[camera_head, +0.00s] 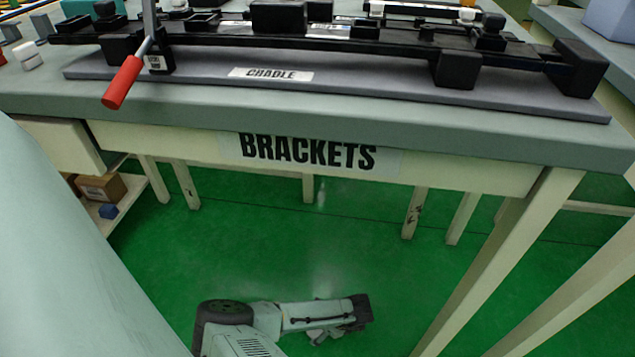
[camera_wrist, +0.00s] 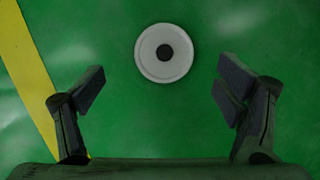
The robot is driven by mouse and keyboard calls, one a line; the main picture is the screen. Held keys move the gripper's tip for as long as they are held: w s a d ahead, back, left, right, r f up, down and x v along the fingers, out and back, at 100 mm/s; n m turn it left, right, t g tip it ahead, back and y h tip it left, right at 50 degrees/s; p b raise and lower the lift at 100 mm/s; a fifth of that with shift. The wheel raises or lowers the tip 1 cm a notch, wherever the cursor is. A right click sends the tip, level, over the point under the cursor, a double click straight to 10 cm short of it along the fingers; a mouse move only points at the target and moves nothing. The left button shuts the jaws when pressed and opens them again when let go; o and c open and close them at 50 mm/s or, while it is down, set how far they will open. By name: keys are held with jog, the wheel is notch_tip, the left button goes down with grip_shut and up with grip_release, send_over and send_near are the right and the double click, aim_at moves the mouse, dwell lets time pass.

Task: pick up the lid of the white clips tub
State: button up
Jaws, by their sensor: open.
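A white round lid (camera_wrist: 146,66) with a dark knob at its centre shows in the wrist view, upper middle, against the green floor. I cannot tell whether it lies flat on the floor or on a tub, since I see it from straight above. My gripper (camera_wrist: 161,90) is open and empty. Its two fingers stand wide apart, left and right of the lid's lower edge in the picture, touching nothing. In the head view my gripper (camera_head: 352,316) is low over the floor in front of the bench. I cannot make out the lid in the head view.
A bench labelled BRACKETS (camera_head: 307,152) holds a dark fixture on a CRADLE plate (camera_head: 420,95) with a red-handled lever (camera_head: 122,82). Bench legs (camera_head: 500,260) stand at the right. A low shelf with a brown box (camera_head: 101,187) is at the left. A yellow floor stripe (camera_wrist: 25,65) crosses the wrist view.

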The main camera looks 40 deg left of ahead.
jog(key=x, duration=0.1)
jog(key=b+x, duration=0.1)
jog(key=x, duration=0.2)
jog(key=shift+w+a+f, duration=0.25)
jog(key=c, duration=1)
jog(key=shift+r, duration=0.1)
